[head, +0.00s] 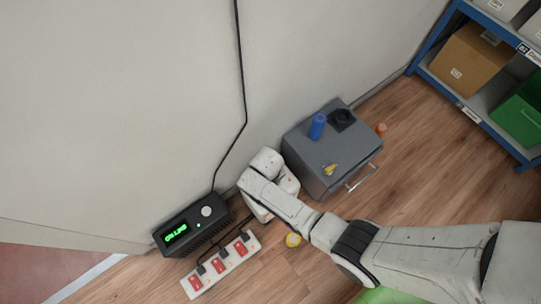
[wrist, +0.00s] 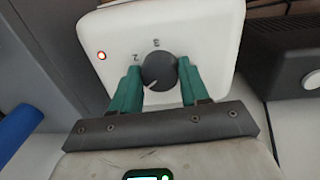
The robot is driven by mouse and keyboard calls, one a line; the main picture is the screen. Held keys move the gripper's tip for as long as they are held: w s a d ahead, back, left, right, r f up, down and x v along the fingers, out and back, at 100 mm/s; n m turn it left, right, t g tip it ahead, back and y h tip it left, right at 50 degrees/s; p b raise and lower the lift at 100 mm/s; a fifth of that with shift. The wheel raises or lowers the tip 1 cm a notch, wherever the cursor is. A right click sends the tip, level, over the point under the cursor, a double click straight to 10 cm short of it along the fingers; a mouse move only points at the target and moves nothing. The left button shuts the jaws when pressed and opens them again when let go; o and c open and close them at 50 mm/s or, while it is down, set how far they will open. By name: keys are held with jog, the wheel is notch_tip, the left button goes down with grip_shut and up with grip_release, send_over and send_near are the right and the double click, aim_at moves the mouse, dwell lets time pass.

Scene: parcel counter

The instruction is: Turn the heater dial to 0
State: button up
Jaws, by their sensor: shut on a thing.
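The heater (wrist: 215,40) is a white box with rounded corners, seen in the wrist view, with a lit red lamp (wrist: 101,55) on its face. Its dark round dial (wrist: 160,66) has a pale pointer line aimed to the lower left. The marks 2 and 3 show at the dial's upper left and top; no 0 is visible, and the area below is partly covered by my gripper. My gripper (wrist: 158,74) has its two green fingers on either side of the dial, shut on it. In the head view my arm hides the dial and fingertips.
A grey cabinet (head: 318,172) stands beside my wrist, with a blue cylinder (head: 318,126) on top. A black box with a green display (head: 177,233) and a power strip with red switches (head: 219,265) lie left. A yellow roll (head: 293,240) is on the floor.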

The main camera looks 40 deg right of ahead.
jog(key=n+p, duration=0.1)
jog(key=n, duration=0.4)
jog(key=shift+d+n+p, duration=0.1)
jog(key=shift+n+p, duration=0.2)
jog(key=shift+p, duration=0.05)
jog(key=n+p, duration=0.1)
jog(key=n, duration=0.4)
jog(key=shift+n+t, duration=0.3)
jog(key=shift+n, duration=0.1)
jog(key=o, duration=1.1)
jog(key=shift+c, duration=0.2)
notch_tip(320, 180, up, 11)
jog(key=p, duration=0.5)
jog(key=shift+s+f+p, duration=0.15)
jog(key=shift+s+p, duration=0.2)
jog(key=shift+p, duration=0.05)
